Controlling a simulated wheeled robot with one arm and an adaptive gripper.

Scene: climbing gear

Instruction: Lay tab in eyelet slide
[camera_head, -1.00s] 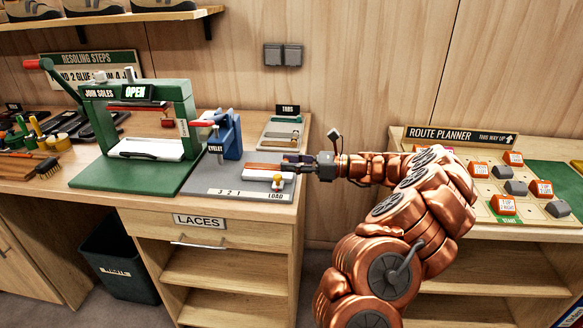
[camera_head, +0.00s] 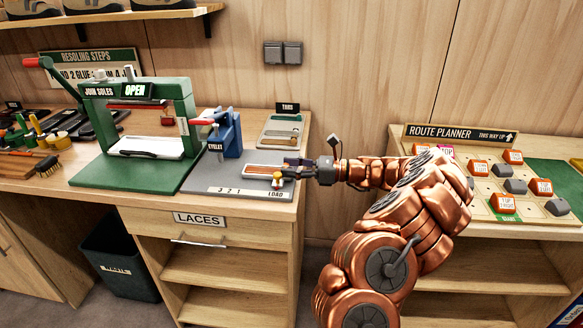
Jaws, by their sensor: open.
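The eyelet slide (camera_head: 252,172) is a pale tray on the grey base of the blue eyelet press (camera_head: 230,135). It sits at the right end, near the LOAD mark, with a small orange knob (camera_head: 278,178) in front. A brown-orange strip, apparently the tab (camera_head: 266,169), lies along the slide. My gripper (camera_head: 287,166) is open at the right end of the slide, low over it. The fingers are small and dark here, so I cannot tell whether they touch the tab.
The TABS tray (camera_head: 270,142) with several strips lies behind the slide. The green sole press (camera_head: 135,178) stands to the left. The route planner board (camera_head: 478,211) with its blocks is right of my arm. The bench's right edge is under my wrist.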

